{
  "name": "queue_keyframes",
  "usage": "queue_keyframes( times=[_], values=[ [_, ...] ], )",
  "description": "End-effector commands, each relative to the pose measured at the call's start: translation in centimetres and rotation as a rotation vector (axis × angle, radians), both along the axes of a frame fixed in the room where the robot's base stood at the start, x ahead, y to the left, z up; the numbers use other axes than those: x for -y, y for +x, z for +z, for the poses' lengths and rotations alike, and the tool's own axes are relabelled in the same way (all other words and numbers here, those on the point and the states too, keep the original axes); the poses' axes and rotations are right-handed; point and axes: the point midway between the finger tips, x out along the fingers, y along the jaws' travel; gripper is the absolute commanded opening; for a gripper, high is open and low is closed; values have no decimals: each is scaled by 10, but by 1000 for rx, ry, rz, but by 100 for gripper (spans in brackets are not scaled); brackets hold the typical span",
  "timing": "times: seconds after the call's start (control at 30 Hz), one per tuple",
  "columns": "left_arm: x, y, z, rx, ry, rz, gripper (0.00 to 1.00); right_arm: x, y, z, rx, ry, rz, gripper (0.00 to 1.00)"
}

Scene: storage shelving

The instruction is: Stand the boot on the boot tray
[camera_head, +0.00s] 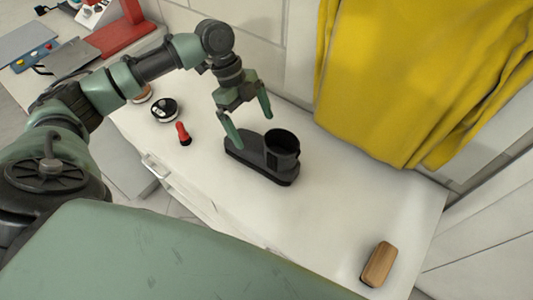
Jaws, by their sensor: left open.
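My left gripper (253,129) is open just above and behind the boot, with one finger beside the toe end and the other farther back. I cannot tell whether a finger touches the boot. My right gripper is not in view.
A round black tin (164,109) and a small red bottle (184,135) stand left of the boot. A wooden brush (378,264) lies at the front right. A yellow cloth (400,75) hangs behind the bench. The bench top between boot and brush is clear.

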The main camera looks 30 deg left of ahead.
Motion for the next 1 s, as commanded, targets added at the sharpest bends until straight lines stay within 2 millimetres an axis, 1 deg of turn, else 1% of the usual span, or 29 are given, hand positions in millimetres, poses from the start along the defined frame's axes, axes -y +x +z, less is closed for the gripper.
queue_keyframes(
  times=[0.03,0.1,0.2,0.33,0.47,0.67,0.77,0.9,1.0],
  values=[
    [0,0,-13,0,0,0,100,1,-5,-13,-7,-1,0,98],
    [0,0,-22,0,0,0,100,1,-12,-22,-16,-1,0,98],
    [0,0,-33,0,0,0,100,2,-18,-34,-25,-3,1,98],
    [0,0,-45,0,0,0,100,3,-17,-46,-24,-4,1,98],
    [2,0,-50,-1,-1,0,100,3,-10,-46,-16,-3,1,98],
    [11,-2,-68,-2,-1,-1,100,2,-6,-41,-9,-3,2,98],
    [15,-2,-78,-4,-1,1,100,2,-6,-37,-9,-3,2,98],
    [23,-1,-98,-3,-1,-1,100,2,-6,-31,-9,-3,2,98],
    [28,-2,-111,-3,-1,-1,100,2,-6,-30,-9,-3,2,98]
  ],
)
